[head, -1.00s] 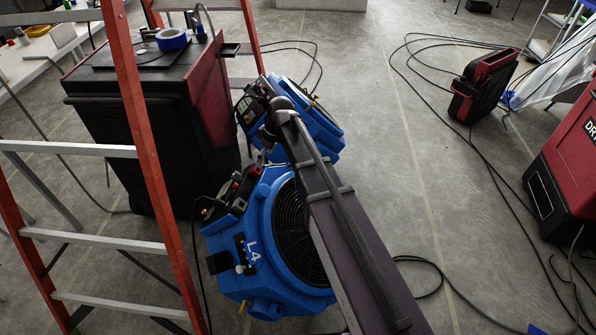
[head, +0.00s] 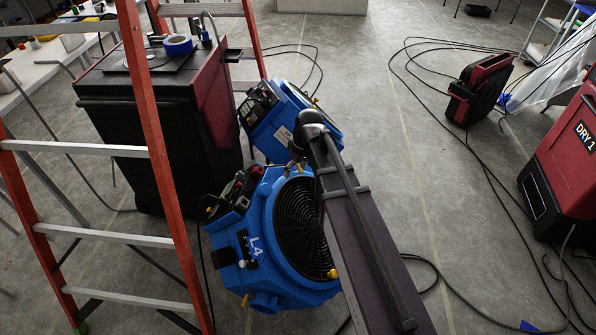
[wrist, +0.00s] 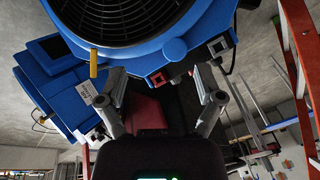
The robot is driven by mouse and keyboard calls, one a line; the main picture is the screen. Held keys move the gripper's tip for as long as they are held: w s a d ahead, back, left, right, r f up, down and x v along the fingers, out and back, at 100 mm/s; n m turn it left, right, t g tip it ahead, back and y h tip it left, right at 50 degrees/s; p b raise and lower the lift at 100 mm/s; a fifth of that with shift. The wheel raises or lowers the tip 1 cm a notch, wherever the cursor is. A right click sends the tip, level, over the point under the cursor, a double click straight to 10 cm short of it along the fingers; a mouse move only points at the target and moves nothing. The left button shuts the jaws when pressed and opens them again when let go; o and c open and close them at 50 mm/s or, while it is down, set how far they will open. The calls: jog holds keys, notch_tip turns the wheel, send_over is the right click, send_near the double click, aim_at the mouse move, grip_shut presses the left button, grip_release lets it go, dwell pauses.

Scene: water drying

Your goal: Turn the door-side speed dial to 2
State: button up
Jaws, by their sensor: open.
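Two blue air-mover fans stand close together in the head view: a front one (head: 259,287) marked L4 and a rear one (head: 318,112). Each has a dark control panel on its left; the L4 panel (head: 236,190) carries small red parts. No speed dial or its numbers can be made out. In the head view my arm mostly hides the gripper.
An orange stepladder (head: 155,125) stands at the left, beside a large black and red case (head: 160,120). Black cables (head: 470,165) cross the floor at the right, near a red unit marked DRY 1 (head: 565,165). Bare floor lies between.

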jog(key=shift+s+d+r+m, duration=0.2)
jog(key=shift+s+d+m, duration=0.1)
jog(key=shift+s+d, duration=0.25)
jog(key=s+d+m+h, duration=0.2)
jog(key=s+d+m, duration=0.5)
jog(key=s+d, duration=0.55)
notch_tip(320, 180, up, 17)
jog(key=w+p, duration=0.1)
jog(key=p, duration=1.6)
jog(key=shift+d, duration=0.2)
